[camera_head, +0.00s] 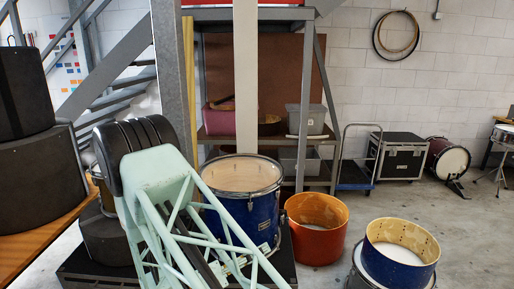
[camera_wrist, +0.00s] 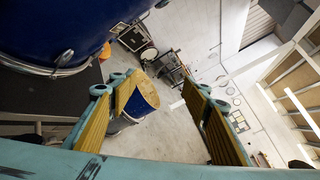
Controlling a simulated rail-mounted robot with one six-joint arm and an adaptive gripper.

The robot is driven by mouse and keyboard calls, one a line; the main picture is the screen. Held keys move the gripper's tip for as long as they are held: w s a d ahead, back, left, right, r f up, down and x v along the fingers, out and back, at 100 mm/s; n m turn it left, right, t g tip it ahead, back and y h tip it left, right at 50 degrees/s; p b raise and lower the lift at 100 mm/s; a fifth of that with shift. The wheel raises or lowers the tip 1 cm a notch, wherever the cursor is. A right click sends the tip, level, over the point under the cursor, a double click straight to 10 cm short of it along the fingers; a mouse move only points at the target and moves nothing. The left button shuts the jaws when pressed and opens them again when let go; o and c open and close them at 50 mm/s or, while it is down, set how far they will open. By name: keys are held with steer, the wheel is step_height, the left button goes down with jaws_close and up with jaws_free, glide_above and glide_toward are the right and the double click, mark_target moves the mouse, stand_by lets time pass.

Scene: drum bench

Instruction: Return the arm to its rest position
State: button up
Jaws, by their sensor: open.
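My gripper (camera_wrist: 160,88) shows in the wrist view as two teal fingers with yellow inner pads, spread wide apart. Nothing is held between them. A blue drum shell with a wooden inside (camera_wrist: 142,97) appears beyond the fingers, well below them. In the head view, a mint-green lattice arm part with a black ribbed end (camera_head: 180,205) rises at the lower left, in front of a blue drum (camera_head: 265,213). I cannot make out the gripper fingers in the head view.
A large blue drum (camera_wrist: 45,28) fills the wrist view's upper left, close to the left finger. In the head view, an orange drum (camera_head: 300,240) and a blue-and-wood drum shell (camera_head: 415,272) stand right of the arm. Black cases (camera_head: 35,185) sit at left.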

steer(key=s+d+r+m+g, duration=0.5)
steer(key=s+d+r+m, duration=0.15)
steer(key=d+r, duration=0.35)
steer(key=s+d+r+m+g, duration=0.4)
steer(key=s+d+r+m, duration=0.2)
steer(key=d+r+m, duration=0.35)
steer(key=s+d+r+m+g+y, duration=0.3)
steer(key=s+d+r+m+y, duration=0.25)
steer(key=s, duration=0.65)
steer(key=s+a+r+m+t+y, duration=0.1)
steer(key=s+r+m+t+y, duration=0.1)
steer(key=s+r+m+y, duration=0.2)
steer(key=s+a+r+m+t+y, duration=0.2)
steer(key=s+r+m, duration=0.3)
steer(key=s+m, duration=0.5)
steer(key=shift+s+a+t+y, duration=0.25)
steer(key=shift+s+t+y, duration=0.45)
steer(key=shift+s, duration=2.15)
steer(key=shift+m, duration=0.25)
steer(key=shift+d, duration=0.15)
